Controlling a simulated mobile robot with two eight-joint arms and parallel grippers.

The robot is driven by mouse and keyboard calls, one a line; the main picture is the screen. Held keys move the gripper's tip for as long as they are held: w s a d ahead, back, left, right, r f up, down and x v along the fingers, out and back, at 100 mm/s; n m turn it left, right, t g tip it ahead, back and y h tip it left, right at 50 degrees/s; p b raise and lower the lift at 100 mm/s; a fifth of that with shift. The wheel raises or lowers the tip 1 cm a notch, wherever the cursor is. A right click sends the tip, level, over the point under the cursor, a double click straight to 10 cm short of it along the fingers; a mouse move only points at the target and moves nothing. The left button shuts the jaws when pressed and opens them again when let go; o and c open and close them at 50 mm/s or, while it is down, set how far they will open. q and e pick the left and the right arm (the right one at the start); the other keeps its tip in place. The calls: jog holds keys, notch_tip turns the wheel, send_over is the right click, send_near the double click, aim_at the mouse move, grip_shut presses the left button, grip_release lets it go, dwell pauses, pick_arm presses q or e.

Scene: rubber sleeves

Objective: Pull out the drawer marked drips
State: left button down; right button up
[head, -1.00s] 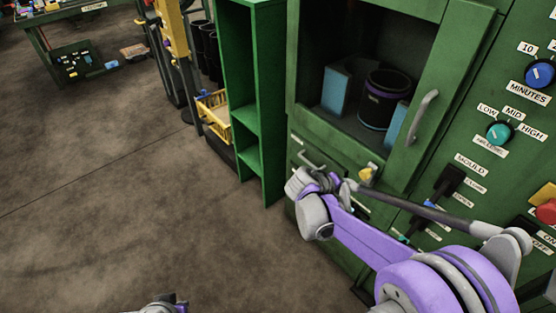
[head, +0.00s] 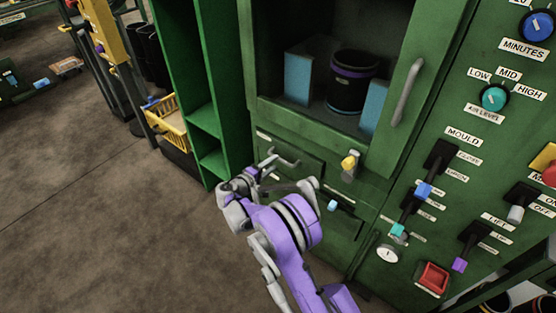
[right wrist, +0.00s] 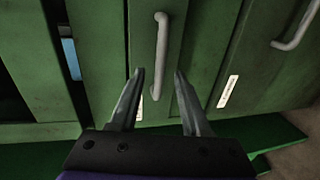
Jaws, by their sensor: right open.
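Two green drawers sit under the open cabinet. The upper drawer (head: 305,171) has a grey bar handle (head: 283,160) and a small white label (head: 263,135) too small to read. My right gripper (head: 262,168) is at this handle, open. In the right wrist view the same handle (right wrist: 160,50) runs between the open fingertips (right wrist: 160,74); I cannot tell whether it lies fully inside the jaws. The lower drawer shows its own handle (right wrist: 297,28) and a label (right wrist: 229,91), also unreadable. Both drawers look closed. My left gripper is out of view.
A yellow knob (head: 349,162) juts out right of the upper drawer. The cabinet door handle (head: 407,92) is above it. Levers (head: 440,155) and dials (head: 494,97) cover the right panel. A green shelf (head: 207,120) and yellow basket (head: 170,125) stand at left; open floor lies before them.

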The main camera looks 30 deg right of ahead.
jog(key=shift+x, duration=2.4)
grip_shut()
